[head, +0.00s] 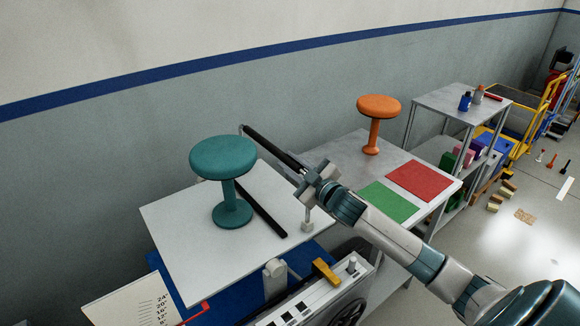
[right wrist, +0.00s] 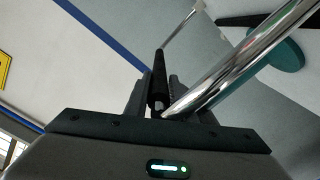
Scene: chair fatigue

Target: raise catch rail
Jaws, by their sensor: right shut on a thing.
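The catch rail (head: 270,147) is a black bar with thin metal ends, raised above the far side of the white platform (head: 180,235). My right gripper (head: 304,172) is shut on its near end. In the right wrist view the black catch rail (right wrist: 158,80) runs between the fingers, with shiny metal rods beside it. A teal stool (head: 222,156) stands upright on the platform, just left of the rail. A black strip (head: 262,212) lies along the platform right of the stool's base. My left gripper is not in view.
A grey table (head: 340,155) behind holds an orange stool (head: 377,112), a green mat (head: 385,203) and a red mat (head: 420,180). A height scale board (head: 135,302) and a control box (head: 318,295) stand at the front. The wall is close behind the platform.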

